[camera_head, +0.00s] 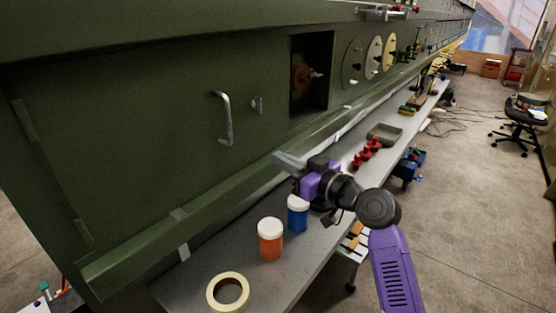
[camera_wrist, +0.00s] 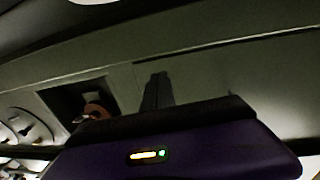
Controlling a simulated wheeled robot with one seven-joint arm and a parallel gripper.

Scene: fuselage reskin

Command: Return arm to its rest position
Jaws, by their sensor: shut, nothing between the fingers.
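My arm (camera_head: 395,268) is purple and black and reaches up from the lower right of the head view. My gripper (camera_head: 283,160) points left toward the green fuselage panel (camera_head: 160,120), above the grey shelf. In the wrist view the dark fingers of my gripper (camera_wrist: 157,90) are together with nothing between them. The fuselage surface lies beyond them. From these views I cannot tell whether the fingertips touch the panel.
A blue jar (camera_head: 297,217), an orange jar (camera_head: 270,245) and a tape roll (camera_head: 228,292) stand on the shelf near my gripper. Red parts (camera_head: 366,154) and a grey tray (camera_head: 384,133) lie farther along. Open floor (camera_head: 470,220) is at right; a stool (camera_head: 524,117) stands beyond.

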